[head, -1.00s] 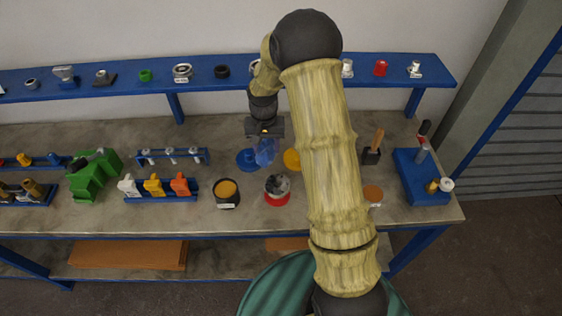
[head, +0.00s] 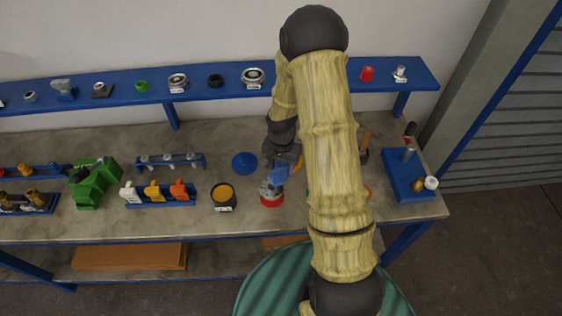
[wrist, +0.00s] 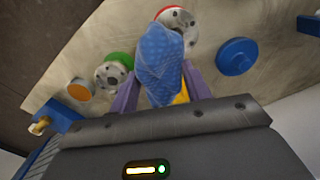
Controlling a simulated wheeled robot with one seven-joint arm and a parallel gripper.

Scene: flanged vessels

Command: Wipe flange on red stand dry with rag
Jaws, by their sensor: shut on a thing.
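The red stand (head: 271,201) is on the bench below my gripper, with a grey flange (head: 267,188) on top. In the wrist view the flange (wrist: 180,21) is a pale ring with holes, above its red stand (wrist: 170,9). My gripper (head: 280,166) is shut on a blue rag (head: 277,174). The rag (wrist: 160,62) bulges out between the purple fingers in the wrist view and covers part of the flange. The rag is very close to the flange; I cannot tell whether they touch.
A green stand (wrist: 118,57) bears another flange in the wrist view. A blue disc (head: 244,163) lies behind and left. A dark pot (head: 222,198) with an orange top stands left of the red stand. A blue base with a post (head: 405,178) stands right.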

